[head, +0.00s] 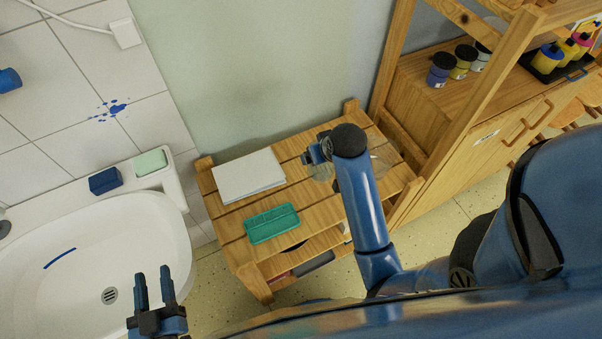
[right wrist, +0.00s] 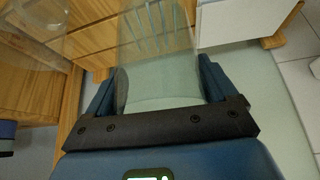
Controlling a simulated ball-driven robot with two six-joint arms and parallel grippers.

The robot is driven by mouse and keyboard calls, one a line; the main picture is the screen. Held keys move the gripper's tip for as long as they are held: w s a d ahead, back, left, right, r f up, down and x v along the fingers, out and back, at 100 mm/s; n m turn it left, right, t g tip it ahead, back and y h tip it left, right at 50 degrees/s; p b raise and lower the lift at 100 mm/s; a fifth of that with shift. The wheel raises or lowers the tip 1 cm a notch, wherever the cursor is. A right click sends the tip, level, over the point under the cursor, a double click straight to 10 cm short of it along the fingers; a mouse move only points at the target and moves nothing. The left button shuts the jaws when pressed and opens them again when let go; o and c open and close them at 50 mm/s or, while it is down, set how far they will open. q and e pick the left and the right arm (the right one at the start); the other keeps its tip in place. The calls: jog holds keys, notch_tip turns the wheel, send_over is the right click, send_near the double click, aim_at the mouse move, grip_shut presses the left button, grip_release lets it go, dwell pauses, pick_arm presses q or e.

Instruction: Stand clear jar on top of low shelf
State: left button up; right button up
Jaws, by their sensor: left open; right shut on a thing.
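The low shelf (head: 330,204) is a slatted wooden unit against the wall, in the middle of the head view. My right gripper (head: 314,153) is over its top, mostly hidden behind my own arm. In the right wrist view it is shut on the clear jar (right wrist: 157,65), which shows see-through between the two fingers. In the head view only a faint part of the jar (head: 320,172) shows below the gripper. I cannot tell whether its base touches the slats. My left gripper (head: 155,285) is open and empty over the sink's front right part.
A white paper stack (head: 248,176) and a green tray (head: 271,223) lie on the shelf's left part. Another clear round vessel (head: 378,165) is at its right, also in the right wrist view (right wrist: 42,14). A tall wooden cabinet (head: 440,180) stands right; the sink (head: 95,250) is left.

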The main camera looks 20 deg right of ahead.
notch_tip(320, 180, up, 7)
jog(key=d+n+p, duration=0.1)
jog(key=d+p, duration=0.1)
jog(key=p, duration=1)
send_over(323, 187)
jog(key=shift+y, duration=0.4)
notch_tip(323, 187, down, 15)
jog(key=shift+w+f, duration=0.1)
jog(key=shift+f, duration=0.05)
jog(key=shift+f+b, duration=0.3)
jog(key=shift+f, duration=2)
jog(key=shift+f, duration=0.15)
jog(key=o, duration=0.9)
